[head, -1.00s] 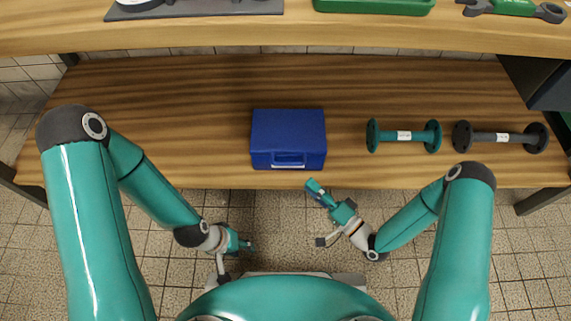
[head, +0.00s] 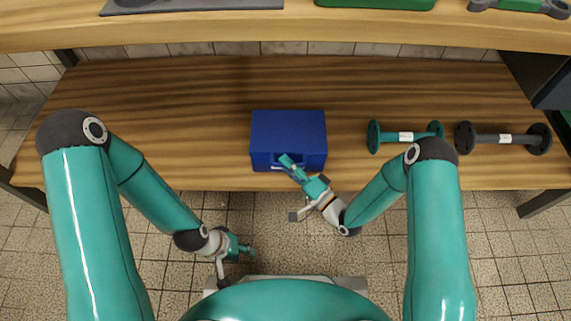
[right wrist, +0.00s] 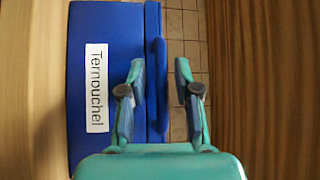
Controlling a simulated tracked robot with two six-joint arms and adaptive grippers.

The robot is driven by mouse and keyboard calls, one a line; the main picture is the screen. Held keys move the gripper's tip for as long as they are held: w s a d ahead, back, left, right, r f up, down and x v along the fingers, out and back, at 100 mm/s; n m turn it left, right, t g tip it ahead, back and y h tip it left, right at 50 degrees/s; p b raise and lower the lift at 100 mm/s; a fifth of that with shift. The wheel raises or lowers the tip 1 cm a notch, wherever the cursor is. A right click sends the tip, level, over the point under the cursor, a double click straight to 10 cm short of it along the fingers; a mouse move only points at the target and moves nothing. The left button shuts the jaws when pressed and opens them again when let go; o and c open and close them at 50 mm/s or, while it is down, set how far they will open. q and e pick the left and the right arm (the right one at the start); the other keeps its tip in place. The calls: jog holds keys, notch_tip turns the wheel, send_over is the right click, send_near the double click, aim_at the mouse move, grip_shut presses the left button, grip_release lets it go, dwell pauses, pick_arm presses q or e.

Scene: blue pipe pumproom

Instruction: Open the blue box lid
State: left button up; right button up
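The blue box (head: 286,130) sits on the wooden bench near its front edge, with its lid down. My right gripper (head: 302,172) is at the front of the box in the head view and hides part of that side. In the right wrist view, the box (right wrist: 92,25) fills the left, with a white label (right wrist: 96,88) reading "Ternouchel". The box's blue handle (right wrist: 158,85) lies between the two open fingers (right wrist: 160,68), with gaps on both sides. My left gripper (head: 240,248) hangs in front of the bench, away from the box; its fingers are too small to judge.
A teal flanged pipe (head: 405,137) and a dark flanged pipe (head: 503,138) lie right of the box. A shelf (head: 200,34) crosses above the back of the bench. The bench (head: 160,100) is clear left of the box.

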grip_shut()
